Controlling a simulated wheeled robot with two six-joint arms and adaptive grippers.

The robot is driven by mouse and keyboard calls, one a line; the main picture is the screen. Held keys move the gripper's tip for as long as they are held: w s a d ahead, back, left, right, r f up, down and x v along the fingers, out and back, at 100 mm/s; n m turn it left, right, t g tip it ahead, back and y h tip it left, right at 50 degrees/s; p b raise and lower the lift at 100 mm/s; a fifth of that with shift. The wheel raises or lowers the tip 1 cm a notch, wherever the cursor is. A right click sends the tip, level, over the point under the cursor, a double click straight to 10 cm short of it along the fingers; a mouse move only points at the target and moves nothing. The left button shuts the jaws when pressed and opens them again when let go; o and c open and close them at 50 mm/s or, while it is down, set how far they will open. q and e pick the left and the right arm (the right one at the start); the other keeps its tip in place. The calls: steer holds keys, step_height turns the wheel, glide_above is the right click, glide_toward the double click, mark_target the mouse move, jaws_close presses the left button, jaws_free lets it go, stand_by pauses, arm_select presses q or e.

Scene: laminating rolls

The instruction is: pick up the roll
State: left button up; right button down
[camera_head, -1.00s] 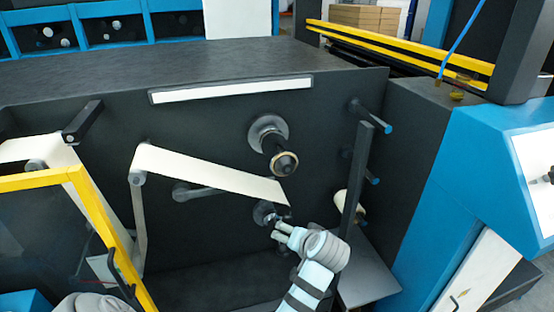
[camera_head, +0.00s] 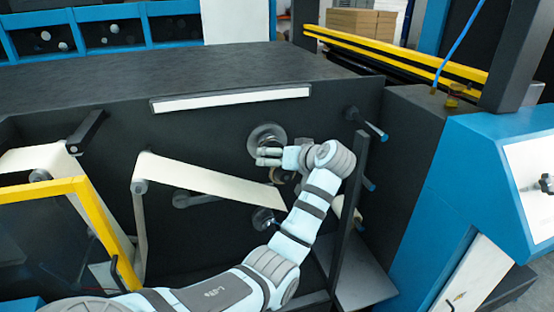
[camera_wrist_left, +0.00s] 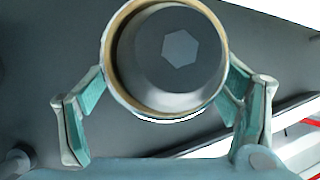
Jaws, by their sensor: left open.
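The roll shows in the left wrist view as a narrow tan and white ring (camera_wrist_left: 113,50) around a dark hub with a hexagonal recess (camera_wrist_left: 180,48). It is end-on and close to the camera. My left gripper (camera_wrist_left: 168,78) is open, with one finger on each side of the ring. I cannot tell whether the fingers touch it. My right gripper is not in view.
The spindle's round flange (camera_head: 266,137) is on the dark machine face. A lower spindle (camera_head: 263,219) and a white web (camera_head: 205,178) lie below and left. A dark upright post (camera_head: 355,190) and blue-tipped rods (camera_head: 377,131) stand right of my arm. A yellow frame (camera_head: 100,225) is at left.

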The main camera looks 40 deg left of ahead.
arm_select(q)
steer(key=shift+x, duration=0.9)
steer(key=shift+s+d+r, duration=0.1)
steer(key=shift+s, duration=0.05)
steer(key=c, duration=1.4)
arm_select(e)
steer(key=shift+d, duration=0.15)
arm_select(q)
steer(key=shift+o, duration=0.2)
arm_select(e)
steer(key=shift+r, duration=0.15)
